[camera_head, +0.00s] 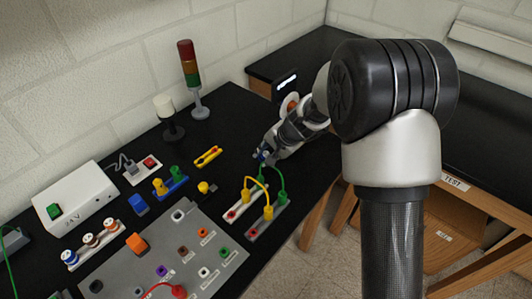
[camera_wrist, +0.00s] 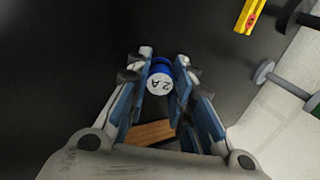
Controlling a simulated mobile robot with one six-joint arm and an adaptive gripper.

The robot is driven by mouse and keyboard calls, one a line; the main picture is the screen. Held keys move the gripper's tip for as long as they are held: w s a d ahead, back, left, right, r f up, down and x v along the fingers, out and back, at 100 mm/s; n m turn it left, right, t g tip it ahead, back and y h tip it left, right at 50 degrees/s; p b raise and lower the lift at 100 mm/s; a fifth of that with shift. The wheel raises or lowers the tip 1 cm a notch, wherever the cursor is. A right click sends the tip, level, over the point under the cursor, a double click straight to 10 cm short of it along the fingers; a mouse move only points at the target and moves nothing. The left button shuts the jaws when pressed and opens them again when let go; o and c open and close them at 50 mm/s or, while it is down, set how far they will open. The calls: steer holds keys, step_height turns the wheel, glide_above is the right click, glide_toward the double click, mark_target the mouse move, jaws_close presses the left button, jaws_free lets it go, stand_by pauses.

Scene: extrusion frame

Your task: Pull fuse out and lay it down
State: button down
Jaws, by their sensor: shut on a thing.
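The fuse (camera_wrist: 159,84) is a short blue cylinder with a white end face marked "2 A". In the wrist view it sits between the tips of my gripper (camera_wrist: 160,78), which is shut on it. In the head view my gripper (camera_head: 262,156) is over the right part of the black table (camera_head: 232,112), and only a small blue bit shows at its tips. Whether the fuse touches the table I cannot tell. A yellow holder (camera_head: 208,157) lies left of my gripper; its end also shows in the wrist view (camera_wrist: 249,14).
Grey strips with yellow and green leads (camera_head: 262,205) stand just in front of my gripper. A signal tower (camera_head: 192,80) and a black-based lamp (camera_head: 168,118) stand behind left. A grey panel (camera_head: 215,268) fills the front.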

steer(key=c, duration=1.3)
jaws_free()
steer(key=shift+c, duration=0.2)
steer(key=shift+r, duration=0.1)
steer(key=v, duration=1.2)
